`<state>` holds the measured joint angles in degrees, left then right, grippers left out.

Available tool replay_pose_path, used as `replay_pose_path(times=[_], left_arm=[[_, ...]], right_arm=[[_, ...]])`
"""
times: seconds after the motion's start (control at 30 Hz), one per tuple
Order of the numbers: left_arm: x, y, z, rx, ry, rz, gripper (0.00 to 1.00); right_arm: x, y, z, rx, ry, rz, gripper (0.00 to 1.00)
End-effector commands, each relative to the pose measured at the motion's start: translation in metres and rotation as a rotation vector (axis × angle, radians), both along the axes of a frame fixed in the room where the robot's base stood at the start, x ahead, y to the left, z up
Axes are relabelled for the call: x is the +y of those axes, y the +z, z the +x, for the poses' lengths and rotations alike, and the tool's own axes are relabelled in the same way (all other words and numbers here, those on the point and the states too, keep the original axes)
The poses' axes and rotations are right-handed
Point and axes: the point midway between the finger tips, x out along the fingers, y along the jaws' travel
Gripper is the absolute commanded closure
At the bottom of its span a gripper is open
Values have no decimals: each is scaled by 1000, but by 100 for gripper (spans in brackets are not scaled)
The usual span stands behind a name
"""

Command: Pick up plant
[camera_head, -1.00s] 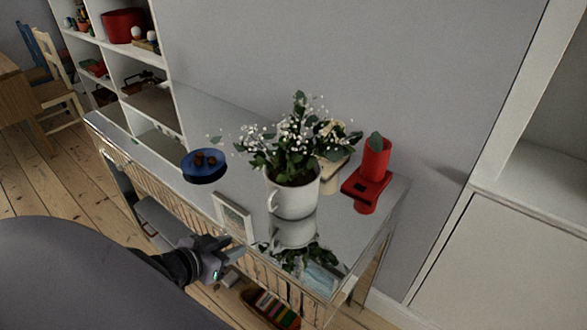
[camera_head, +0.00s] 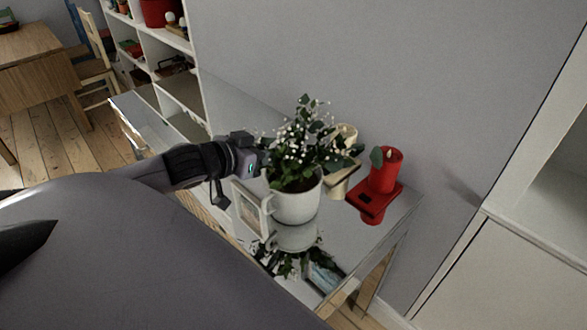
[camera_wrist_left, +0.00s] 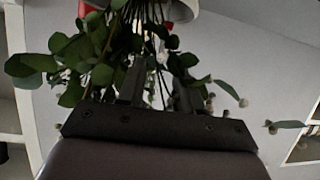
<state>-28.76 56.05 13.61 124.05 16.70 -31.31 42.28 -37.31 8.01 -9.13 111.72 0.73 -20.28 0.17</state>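The plant (camera_head: 296,178) has green leaves and small white flowers and stands upright in a white mug (camera_head: 296,207) on a reflective cabinet top. My left gripper (camera_head: 264,155) is at the left side of the foliage, above the mug's rim. In the left wrist view its two fingers (camera_wrist_left: 157,82) are apart, with leaves and thin stems of the plant (camera_wrist_left: 100,62) around and between or behind them. Part of the white mug (camera_wrist_left: 184,10) shows at that view's top edge. Leaves partly hide the fingertips. My right gripper is not in view.
A red candle (camera_head: 385,172) on a red holder and a cream object (camera_head: 342,176) stand right of and behind the plant. A picture frame (camera_head: 249,208) stands close to the mug's left. The wall is behind; white shelves (camera_head: 180,85) stand at the back left.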

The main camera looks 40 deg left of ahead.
Motion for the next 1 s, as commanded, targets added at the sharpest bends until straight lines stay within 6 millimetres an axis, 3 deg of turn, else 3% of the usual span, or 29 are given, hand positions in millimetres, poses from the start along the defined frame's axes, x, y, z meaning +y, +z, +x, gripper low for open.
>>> replay_pose_path(times=[0.5,0.9,0.93,1.0], left_arm=[[0,-18,39,-2,1,0,65],[0,-22,45,0,0,1,65],[0,-21,45,0,0,1,68],[0,-21,45,0,0,1,91]], right_arm=[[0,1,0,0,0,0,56],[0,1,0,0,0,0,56],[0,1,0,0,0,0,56],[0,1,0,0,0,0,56]])
